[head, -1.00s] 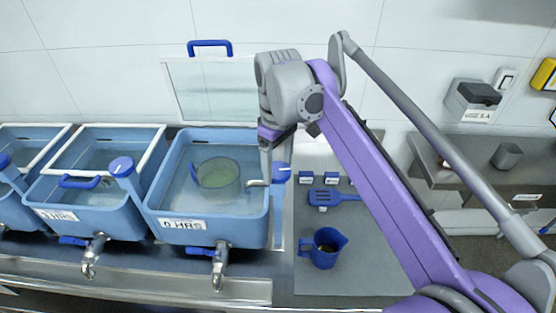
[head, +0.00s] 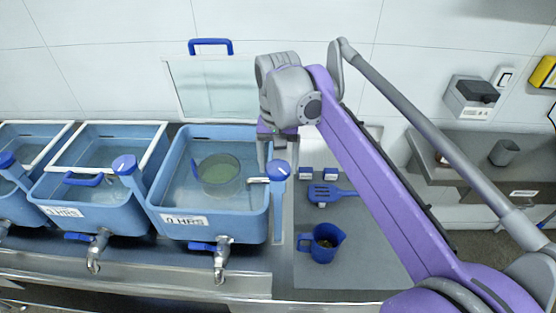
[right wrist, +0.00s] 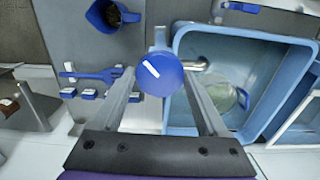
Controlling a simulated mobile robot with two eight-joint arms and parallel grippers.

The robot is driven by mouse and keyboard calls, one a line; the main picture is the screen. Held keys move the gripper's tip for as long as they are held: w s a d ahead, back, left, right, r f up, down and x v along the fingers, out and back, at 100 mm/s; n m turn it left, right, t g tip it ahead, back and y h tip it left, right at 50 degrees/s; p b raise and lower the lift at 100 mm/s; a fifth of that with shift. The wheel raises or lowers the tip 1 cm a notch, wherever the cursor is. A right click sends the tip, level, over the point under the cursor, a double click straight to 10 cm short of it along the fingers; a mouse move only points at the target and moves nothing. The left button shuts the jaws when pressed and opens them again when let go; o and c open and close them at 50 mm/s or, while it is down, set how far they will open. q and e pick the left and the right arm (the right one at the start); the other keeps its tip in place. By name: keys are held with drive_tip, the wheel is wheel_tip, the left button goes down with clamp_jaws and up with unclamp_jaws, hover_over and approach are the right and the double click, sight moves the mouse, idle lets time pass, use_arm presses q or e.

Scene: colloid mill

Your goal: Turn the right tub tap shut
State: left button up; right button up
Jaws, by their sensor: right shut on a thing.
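The right tub tap is a post with a round blue knob (head: 279,170) at the right edge of the right tub (head: 256,226), its metal spout pointing left over the water. In the right wrist view the knob (right wrist: 160,76) carries a slanted white mark. My right gripper (head: 279,160) reaches down from above, one finger on each side of the knob; it is shut on it, as the right wrist view also shows (right wrist: 160,80). The fingertips are partly hidden in the head view. My left gripper is not in view.
A metal outlet with a blue lever (head: 219,262) is on the tub's front. A mesh basket (head: 219,174) sits in the water. A blue jug (head: 322,243) and a blue slotted spatula (head: 332,193) are on the grey mat to the right. More tubs stand to the left.

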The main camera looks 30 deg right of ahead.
sight(278, 167)
drive_tip(key=m, duration=0.4)
drive_tip(key=shift+r+m, duration=0.1)
drive_tip(key=shift+m, duration=0.2)
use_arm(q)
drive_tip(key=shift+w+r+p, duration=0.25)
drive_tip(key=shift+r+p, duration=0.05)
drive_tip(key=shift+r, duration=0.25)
use_arm(e)
drive_tip(key=shift+m, duration=2.1)
drive_tip(key=o, duration=1.3)
drive_tip(key=shift+c, duration=0.2)
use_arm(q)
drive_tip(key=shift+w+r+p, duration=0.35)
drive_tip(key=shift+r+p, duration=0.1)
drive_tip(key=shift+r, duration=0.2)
use_arm(e)
wheel_tip(278, 167, up, 11)
